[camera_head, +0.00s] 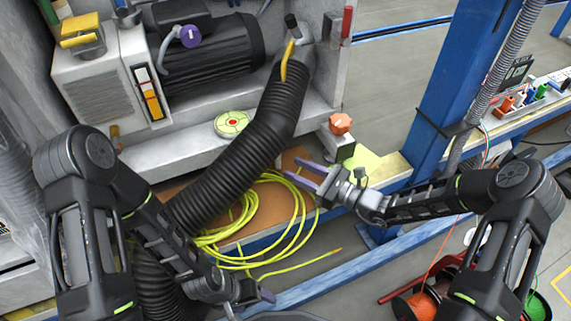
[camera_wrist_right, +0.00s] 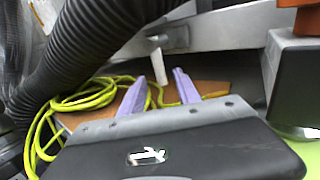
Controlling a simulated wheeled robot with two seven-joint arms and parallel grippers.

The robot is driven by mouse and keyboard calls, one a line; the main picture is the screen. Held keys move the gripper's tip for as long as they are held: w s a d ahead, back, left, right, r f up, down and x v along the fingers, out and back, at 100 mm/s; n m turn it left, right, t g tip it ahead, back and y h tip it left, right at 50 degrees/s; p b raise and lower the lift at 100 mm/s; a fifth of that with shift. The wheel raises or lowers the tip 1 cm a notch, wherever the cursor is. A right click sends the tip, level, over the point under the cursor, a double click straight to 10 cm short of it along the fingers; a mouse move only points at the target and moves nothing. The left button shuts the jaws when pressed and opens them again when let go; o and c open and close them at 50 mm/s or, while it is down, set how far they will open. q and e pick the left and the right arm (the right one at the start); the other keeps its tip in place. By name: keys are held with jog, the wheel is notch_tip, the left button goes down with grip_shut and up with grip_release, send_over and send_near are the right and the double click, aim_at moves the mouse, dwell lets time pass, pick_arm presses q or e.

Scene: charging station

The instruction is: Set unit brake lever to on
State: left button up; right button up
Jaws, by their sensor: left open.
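Which part is the unit brake lever is not clear from the views. Candidates on the grey unit are a red upright handle (camera_head: 347,22) at top right, an orange-yellow lever (camera_head: 150,95) in a slotted panel, and a pale tab (camera_wrist_right: 159,66) below a grey bar in the right wrist view. My right gripper (camera_head: 290,170) is open and empty, below and left of the orange knob (camera_head: 340,124). Its two purple fingers (camera_wrist_right: 159,80) are apart, with the pale tab seen between their tips. My left gripper (camera_head: 264,294) is open, low in the head view, away from these parts.
A thick black corrugated hose (camera_head: 245,150) crosses between my arms. A coiled yellow cable (camera_head: 240,240) lies below it. A blue post (camera_head: 455,80) stands at right.

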jog(key=x, duration=0.4)
jog(key=shift+a, duration=0.1)
jog(key=shift+c, duration=0.6)
grip_shut()
dwell(0.8)
